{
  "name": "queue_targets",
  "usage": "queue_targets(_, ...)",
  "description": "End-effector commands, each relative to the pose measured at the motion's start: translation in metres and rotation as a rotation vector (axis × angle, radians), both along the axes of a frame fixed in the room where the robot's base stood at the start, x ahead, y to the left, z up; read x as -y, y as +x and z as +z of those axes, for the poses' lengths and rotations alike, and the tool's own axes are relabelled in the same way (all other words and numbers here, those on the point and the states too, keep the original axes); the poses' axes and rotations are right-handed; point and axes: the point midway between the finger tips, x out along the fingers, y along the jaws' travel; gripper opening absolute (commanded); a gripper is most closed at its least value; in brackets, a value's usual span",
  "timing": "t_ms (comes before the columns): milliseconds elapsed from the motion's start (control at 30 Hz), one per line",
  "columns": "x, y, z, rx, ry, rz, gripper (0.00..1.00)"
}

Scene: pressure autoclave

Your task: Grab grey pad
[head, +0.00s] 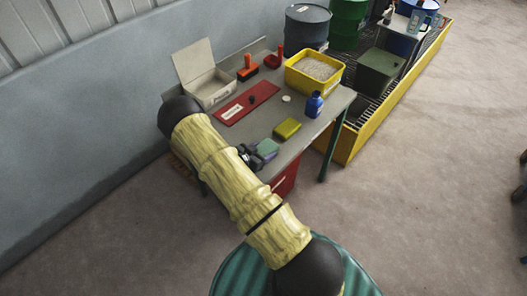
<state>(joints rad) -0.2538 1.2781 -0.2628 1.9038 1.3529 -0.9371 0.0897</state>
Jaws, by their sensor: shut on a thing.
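The grey pad (267,147), greenish grey in this light, is at the near edge of the grey table, partly hidden by my gripper. My gripper (255,155) is dark and sits at the end of my yellow-sleeved arm, right at the pad. It is shut on the pad. The fingertips are small and partly hidden, and I cannot tell whether the pad is lifted off the table.
A yellow-green sponge (287,128) lies just beyond the pad.

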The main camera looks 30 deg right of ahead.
Motion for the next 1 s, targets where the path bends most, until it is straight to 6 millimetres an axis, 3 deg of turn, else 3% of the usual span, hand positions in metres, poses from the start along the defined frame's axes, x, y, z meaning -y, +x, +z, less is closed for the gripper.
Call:
queue_targets(267, 0.0, 0.001, 0.008, 0.002, 0.0, 0.001, 0.41)
queue_targets(800, 0.0, 0.001, 0.089, 0.004, 0.0, -0.001, 0.41)
queue_targets(1000, 0.0, 0.0, 0.1, 0.0, 0.0, 0.0, 0.41)
